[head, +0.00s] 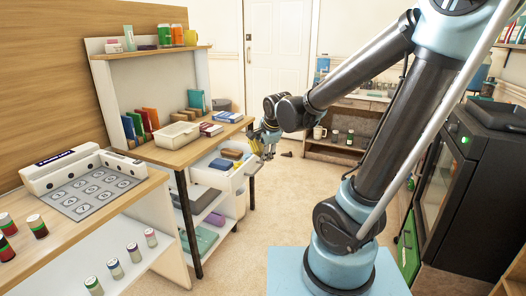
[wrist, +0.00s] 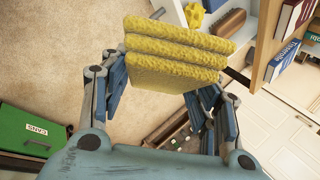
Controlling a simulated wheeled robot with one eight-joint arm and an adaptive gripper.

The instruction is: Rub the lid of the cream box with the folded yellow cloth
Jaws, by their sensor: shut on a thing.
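The folded yellow cloth (wrist: 175,55) shows large in the wrist view, in several thick layers. My gripper (wrist: 163,90) is shut on it, with blue fingers on either side. In the head view my gripper (head: 265,140) is in the air just right of the desk and its open drawer; the cloth is too small to make out clearly there. A cream box (head: 177,135) sits on the desk, left of my gripper and apart from it. It looks like a shallow container, and I cannot tell whether its lid is on. The box is not clear in the wrist view.
The white drawer (head: 222,172) stands open under the desk, holding blue and brown things. Books (head: 228,116) lie on the desk near its right edge. A green bin (wrist: 40,130) marked CANS is at the wrist view's lower left. The carpet between is clear.

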